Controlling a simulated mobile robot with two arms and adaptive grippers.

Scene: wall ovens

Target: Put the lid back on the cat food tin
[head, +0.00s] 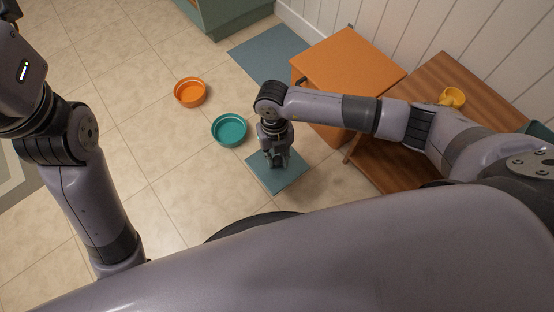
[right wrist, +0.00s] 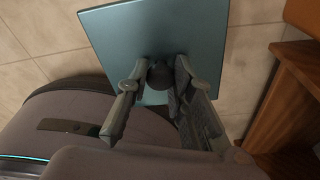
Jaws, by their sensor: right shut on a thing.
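The lid (head: 288,183) is a flat teal square plate with a dark round knob, below my right gripper (head: 277,164) in the head view. In the right wrist view the lid (right wrist: 115,32) fills the upper middle. There my right gripper (right wrist: 155,82) is shut on the lid's knob, one finger on each side. The lid appears held over the tiled floor; its height is hard to tell. I cannot make out the cat food tin for certain. My left arm shows at the left of the head view, but its gripper is out of frame.
A teal bowl (head: 229,130) and an orange bowl (head: 190,92) stand on the floor left of the lid. An orange box (head: 348,62) and a wooden table (head: 440,80) with a yellow cup (head: 452,97) stand right. A blue mat (head: 262,50) lies behind.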

